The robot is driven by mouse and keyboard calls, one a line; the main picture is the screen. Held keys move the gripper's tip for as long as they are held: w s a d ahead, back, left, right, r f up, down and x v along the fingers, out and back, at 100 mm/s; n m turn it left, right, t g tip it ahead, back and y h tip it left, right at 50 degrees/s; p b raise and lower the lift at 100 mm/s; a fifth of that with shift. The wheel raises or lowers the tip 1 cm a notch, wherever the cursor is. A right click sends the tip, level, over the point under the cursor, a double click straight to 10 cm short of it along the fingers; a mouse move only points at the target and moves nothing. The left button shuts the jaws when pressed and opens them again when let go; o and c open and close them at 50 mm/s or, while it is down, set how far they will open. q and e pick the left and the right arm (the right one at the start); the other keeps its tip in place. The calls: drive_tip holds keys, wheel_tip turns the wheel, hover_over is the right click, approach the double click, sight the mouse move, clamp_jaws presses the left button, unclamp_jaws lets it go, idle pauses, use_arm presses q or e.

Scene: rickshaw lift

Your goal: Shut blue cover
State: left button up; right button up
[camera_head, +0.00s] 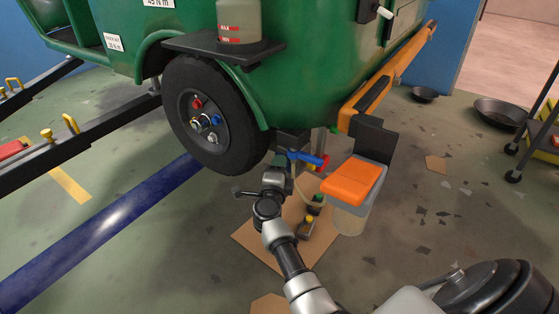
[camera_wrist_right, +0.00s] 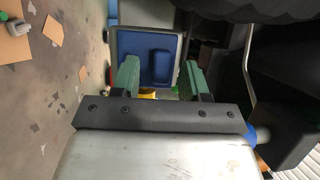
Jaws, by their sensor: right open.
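The blue cover (camera_wrist_right: 140,48) shows in the right wrist view as a blue panel with a raised block, inside a pale grey frame. It appears swung out from its box. In the head view a small blue piece (camera_head: 306,158), seen nearly edge-on beside the wheel, is probably the same cover. My right gripper (camera_wrist_right: 158,75) has two green fingers spread apart with nothing held between them. Its fingertips point at the cover; whether they touch it I cannot tell. In the head view the right gripper (camera_head: 280,163) is small and partly hidden. My left gripper is not in view.
A green rickshaw body with a black wheel (camera_head: 208,112) stands close behind the gripper. An orange-lidded bin (camera_head: 352,182) stands right of it. Cardboard (camera_head: 258,248) lies on the floor below. Dark pans (camera_head: 500,113) and a shelf are at the far right. Open floor lies at the right.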

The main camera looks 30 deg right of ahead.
drive_tip(key=shift+w+d, duration=0.2)
drive_tip(key=shift+r, duration=0.1)
drive_tip(key=shift+c, duration=0.5)
clamp_jaws()
